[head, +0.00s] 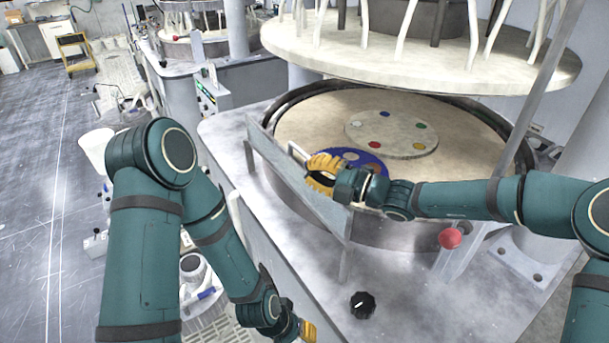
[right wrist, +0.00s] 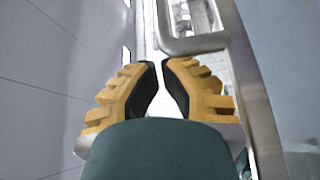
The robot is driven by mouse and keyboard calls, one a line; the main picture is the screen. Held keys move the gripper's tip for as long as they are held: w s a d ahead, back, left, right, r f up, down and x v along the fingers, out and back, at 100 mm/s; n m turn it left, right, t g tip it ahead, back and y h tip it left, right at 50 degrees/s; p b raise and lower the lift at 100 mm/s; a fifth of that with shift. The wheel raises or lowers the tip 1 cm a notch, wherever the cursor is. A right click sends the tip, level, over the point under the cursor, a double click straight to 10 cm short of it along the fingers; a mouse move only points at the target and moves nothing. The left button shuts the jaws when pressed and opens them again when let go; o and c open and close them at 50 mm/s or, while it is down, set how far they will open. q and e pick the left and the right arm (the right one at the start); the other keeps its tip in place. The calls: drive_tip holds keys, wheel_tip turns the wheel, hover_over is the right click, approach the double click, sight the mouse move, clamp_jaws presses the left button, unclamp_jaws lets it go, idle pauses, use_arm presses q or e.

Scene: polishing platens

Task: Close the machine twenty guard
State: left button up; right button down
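The guard (head: 300,190) is a long grey metal panel standing along the front left rim of the machine's round platen (head: 300,125) in the head view. Its bar handle (head: 297,152) sticks up at the panel, and a metal bar handle also shows at the top of the right wrist view (right wrist: 192,44). My right gripper (head: 312,172) is beside the panel, close to the handle; in the right wrist view its yellow fingers (right wrist: 160,70) have a narrow, empty gap between them, with the handle just beyond the tips. My left gripper (head: 307,330) is low at the bottom edge, partly cut off.
A blue disc (head: 350,155) and a pale disc with coloured spots (head: 390,133) lie on the platen. A large upper plate (head: 420,65) hangs above. A red knob (head: 450,238) and a black knob (head: 362,304) are at the front. Open floor is at left.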

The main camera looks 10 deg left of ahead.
drive_tip(key=shift+w+d+r+m+t+y, duration=0.1)
drive_tip(key=shift+w+d+m+t+y, duration=0.25)
drive_tip(key=shift+m, duration=0.35)
